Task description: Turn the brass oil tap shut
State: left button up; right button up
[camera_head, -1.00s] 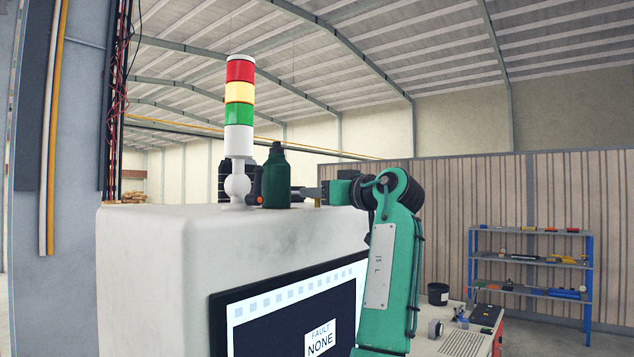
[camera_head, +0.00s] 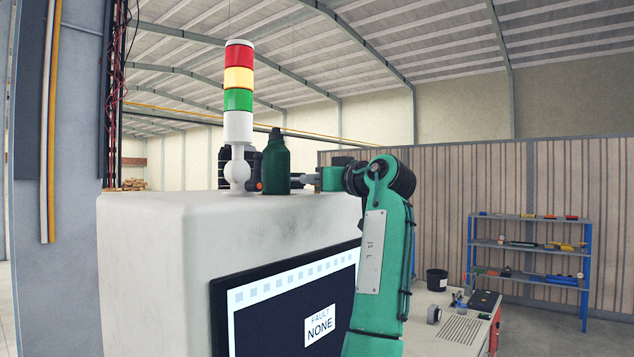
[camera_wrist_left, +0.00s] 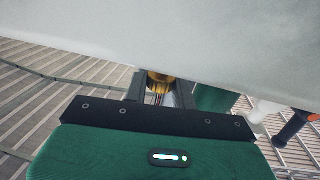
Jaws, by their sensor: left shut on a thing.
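The brass oil tap (camera_wrist_left: 158,80) shows in the left wrist view as a small golden part between the two dark fingers, close to the pale cabinet surface. My left gripper (camera_wrist_left: 160,92) is shut on it. In the head view my left gripper (camera_head: 298,181) reaches in from the right above the cabinet top, its fingertips just behind or beside the dark green bottle (camera_head: 276,165). I cannot make out the tap there. The bottle also shows right of the fingers in the wrist view (camera_wrist_left: 214,99). My right gripper is not in view.
The signal tower (camera_head: 238,100), red, yellow, green and white, stands on the white cabinet (camera_head: 150,250), left of the bottle. An orange part (camera_head: 259,186) shows behind the bottle. The cabinet screen (camera_head: 275,310) reads FAULT NONE. A blue shelf (camera_head: 530,246) stands far right.

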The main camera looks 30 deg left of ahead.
pick_arm(q)
jog(key=m+t+h+b, duration=0.1)
jog(key=t+b, duration=0.1)
jog(key=m+t+b, duration=0.2)
jog(key=shift+f+t+h, duration=0.2)
jog(key=shift+t+h, duration=0.1)
jog(key=shift+h, duration=0.1)
jog(key=m+t+h+b, duration=0.2)
jog(key=t, duration=0.1)
jog(key=shift+r+m+t+h, duration=0.1)
jog(key=shift+m+t+h, duration=0.2)
jog(key=shift+m, duration=0.1)
jog(key=shift+r+m+t+h+b, duration=0.1)
jog(key=shift+m+t+h+b, duration=0.4)
jog(key=shift+m+h, duration=0.1)
jog(key=o, duration=1)
